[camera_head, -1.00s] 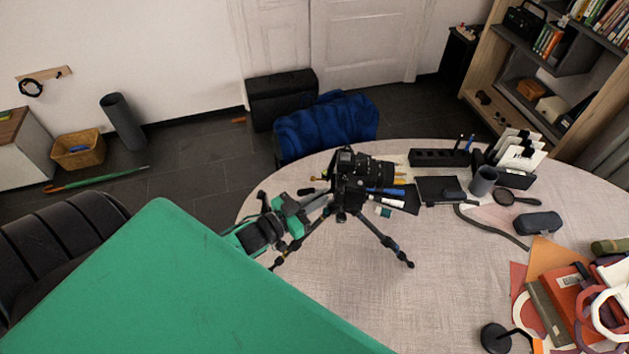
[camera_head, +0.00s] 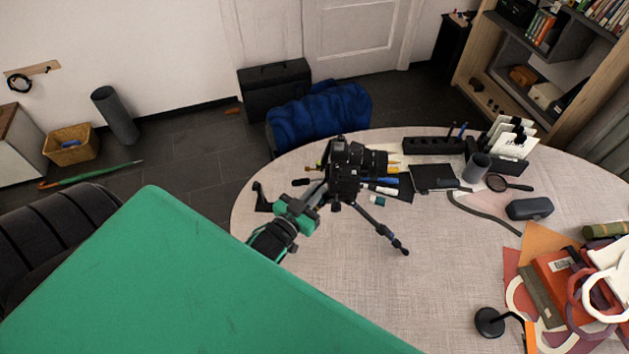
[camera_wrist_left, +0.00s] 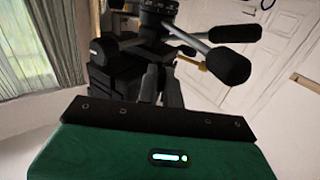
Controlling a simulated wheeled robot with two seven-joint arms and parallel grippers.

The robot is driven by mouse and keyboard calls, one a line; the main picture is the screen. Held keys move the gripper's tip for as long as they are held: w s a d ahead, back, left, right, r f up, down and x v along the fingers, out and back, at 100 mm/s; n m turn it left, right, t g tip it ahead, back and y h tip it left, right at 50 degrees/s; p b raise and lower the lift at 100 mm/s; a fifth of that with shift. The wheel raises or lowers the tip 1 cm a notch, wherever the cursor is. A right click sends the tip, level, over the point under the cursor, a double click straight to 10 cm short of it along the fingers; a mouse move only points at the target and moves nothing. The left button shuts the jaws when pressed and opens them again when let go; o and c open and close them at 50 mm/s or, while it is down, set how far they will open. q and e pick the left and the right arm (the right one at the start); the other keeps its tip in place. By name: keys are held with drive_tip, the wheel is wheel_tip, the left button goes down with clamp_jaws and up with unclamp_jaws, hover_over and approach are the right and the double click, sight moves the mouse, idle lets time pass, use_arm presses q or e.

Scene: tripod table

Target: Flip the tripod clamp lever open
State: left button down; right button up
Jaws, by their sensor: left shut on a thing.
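The black tripod (camera_head: 376,229) stands on the round table with a black camera (camera_head: 345,163) on top. My left gripper (camera_head: 318,200) is at the tripod's left side, just below the camera. It is shut on a part of the tripod. The gripper and wrist hide that part, and I cannot make out the clamp lever itself. In the left wrist view, the tripod (camera_wrist_left: 158,15) rises straight ahead, with black-gripped handles reaching right. My right gripper is not in view.
The light table (camera_head: 330,290) is clear in front of the tripod. Pens, a dark cup (camera_head: 476,167) and a magnifier (camera_head: 497,183) lie to its right.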

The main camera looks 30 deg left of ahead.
use_arm(q)
drive_tip(key=shift+r, duration=0.1)
drive_tip(key=c, duration=1.8)
unclamp_jaws()
drive_tip(key=shift+c, duration=0.2)
drive_tip(key=shift+s, duration=0.1)
drive_tip(key=shift+s+f, duration=0.2)
drive_tip(key=shift+s, duration=0.1)
drive_tip(key=s+b, duration=0.5)
drive_tip(key=s, duration=0.8)
drive_tip(key=shift+a+r, duration=0.15)
drive_tip(key=shift+a, duration=0.25)
